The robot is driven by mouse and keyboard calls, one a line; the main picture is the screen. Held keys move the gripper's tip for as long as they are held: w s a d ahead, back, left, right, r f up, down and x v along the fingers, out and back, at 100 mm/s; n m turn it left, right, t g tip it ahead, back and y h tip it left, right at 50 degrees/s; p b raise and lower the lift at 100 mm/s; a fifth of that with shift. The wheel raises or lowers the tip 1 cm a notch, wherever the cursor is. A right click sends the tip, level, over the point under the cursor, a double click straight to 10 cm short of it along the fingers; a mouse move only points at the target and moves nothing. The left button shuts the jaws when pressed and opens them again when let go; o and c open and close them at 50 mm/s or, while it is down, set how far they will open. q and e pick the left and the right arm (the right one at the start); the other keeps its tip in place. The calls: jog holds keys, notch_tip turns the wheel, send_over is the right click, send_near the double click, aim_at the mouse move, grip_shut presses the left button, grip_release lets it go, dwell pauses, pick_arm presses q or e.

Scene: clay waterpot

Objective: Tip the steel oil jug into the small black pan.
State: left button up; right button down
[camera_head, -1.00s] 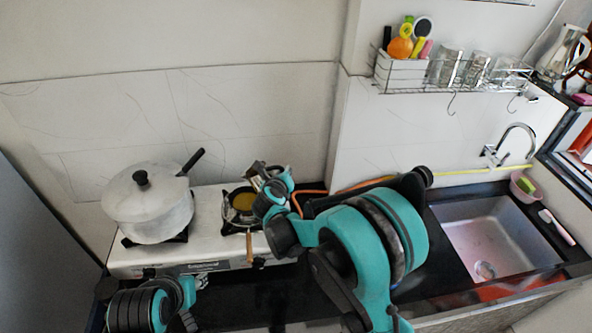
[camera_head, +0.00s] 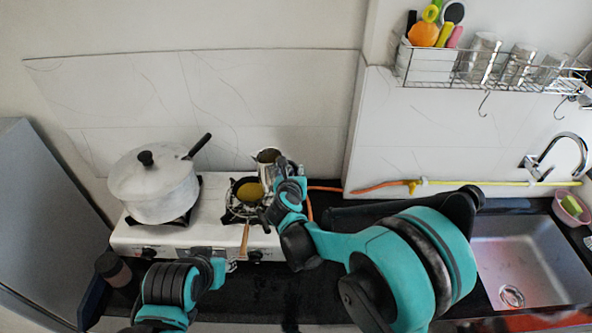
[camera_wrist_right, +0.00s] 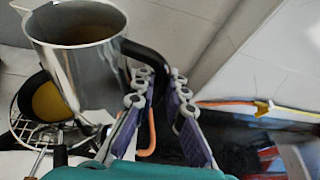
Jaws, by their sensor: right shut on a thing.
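The steel oil jug (camera_head: 268,156) is behind and right of the small black pan (camera_head: 236,188). In the right wrist view the jug (camera_wrist_right: 75,70) shows its open mouth, with its spout to the left, over the pan side. My right gripper (camera_head: 287,170) is shut on the jug's black handle, and its fingers (camera_wrist_right: 160,85) show on both sides of it.
A large lidded pot (camera_head: 155,185) stands on the left burner of the white stove (camera_head: 205,225). An orange hose (camera_head: 375,186) runs along the wall to the right. The sink (camera_head: 530,265) and a wire rack (camera_head: 480,75) are on the right.

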jog(key=shift+s+a+m, duration=0.1)
jog(key=shift+s+m, duration=0.2)
pick_arm(q)
jog(key=shift+s+f, duration=0.1)
jog(key=shift+s, duration=0.3)
pick_arm(e)
jog(key=shift+w+f, duration=0.1)
pick_arm(q)
jog(key=shift+w, duration=0.1)
pick_arm(e)
jog(key=shift+w, duration=0.1)
